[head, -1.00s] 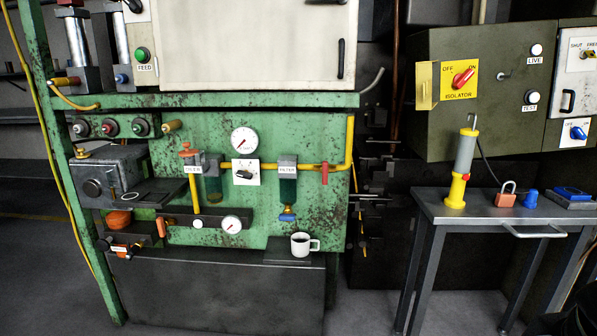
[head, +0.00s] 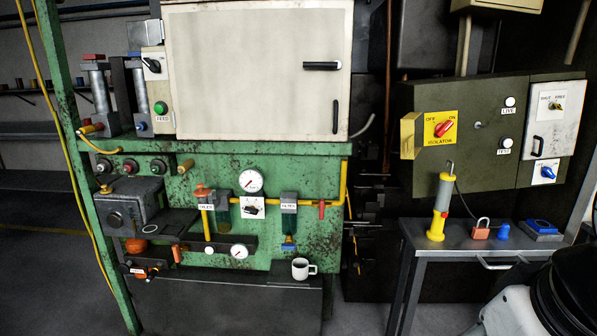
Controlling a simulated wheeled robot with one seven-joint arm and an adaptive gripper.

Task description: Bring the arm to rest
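Part of my arm (head: 535,300), white with a black joint, shows at the lower right corner, in front of the small grey table. My gripper is not in the picture, so its state and what it may hold are hidden. No other thing is named by the task.
A green machine frame (head: 165,262) with gauges, valves and a white cabinet (head: 258,75) fills the left and middle. A mug (head: 301,268) stands on its ledge. The grey table (head: 455,240) bears a lamp (head: 440,210), a padlock (head: 481,230) and blue items below the isolator box (head: 470,165).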

